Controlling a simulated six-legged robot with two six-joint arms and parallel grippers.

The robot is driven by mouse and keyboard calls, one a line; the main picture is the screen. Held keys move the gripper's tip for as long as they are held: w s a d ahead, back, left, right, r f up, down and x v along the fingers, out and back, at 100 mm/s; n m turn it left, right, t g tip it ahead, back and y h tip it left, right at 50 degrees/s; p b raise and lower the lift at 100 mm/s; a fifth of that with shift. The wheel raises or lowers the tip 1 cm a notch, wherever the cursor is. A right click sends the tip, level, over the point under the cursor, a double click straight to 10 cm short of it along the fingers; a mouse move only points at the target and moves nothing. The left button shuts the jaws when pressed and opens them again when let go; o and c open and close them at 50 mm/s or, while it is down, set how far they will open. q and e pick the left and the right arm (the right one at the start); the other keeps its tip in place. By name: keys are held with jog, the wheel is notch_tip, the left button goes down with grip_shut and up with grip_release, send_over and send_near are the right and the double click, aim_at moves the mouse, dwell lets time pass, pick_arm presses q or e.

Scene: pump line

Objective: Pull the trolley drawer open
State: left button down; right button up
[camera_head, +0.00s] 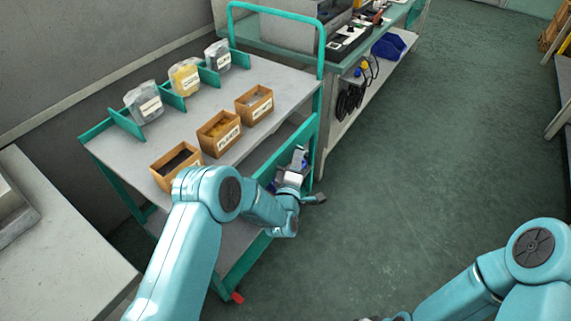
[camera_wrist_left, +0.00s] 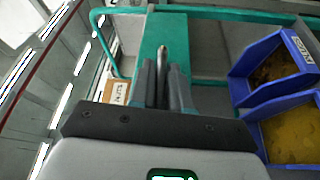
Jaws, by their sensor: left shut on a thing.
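The trolley (camera_head: 285,85) has a teal frame and a grey top and stands left of centre in the head view. My left gripper (camera_head: 298,165) is at its near right side, by the teal front below the top. In the left wrist view, my left gripper (camera_wrist_left: 163,85) is shut on a slim metal bar (camera_wrist_left: 162,55), seemingly the drawer handle, in front of a teal panel (camera_wrist_left: 175,30). My fingers hide part of the bar. How far the drawer is out I cannot tell.
Several small cardboard boxes (camera_head: 220,133) and clear packs (camera_head: 184,77) stand on the trolley top. Blue bins (camera_wrist_left: 275,65) show beside the teal panel. A workbench (camera_head: 380,65) stands behind, a grey table (camera_head: 65,235) at left. The floor (camera_head: 420,170) right of the trolley is clear.

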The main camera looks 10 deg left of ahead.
pick_arm(q)
jog(key=s+d+b, duration=0.5)
jog(key=d, duration=0.9)
jog(key=shift+s+d+b, duration=0.2)
jog(key=shift+b, duration=0.1)
jog(key=shift+f, duration=0.1)
jog(key=c, duration=1.2)
grip_release()
jog(key=shift+o, duration=0.2)
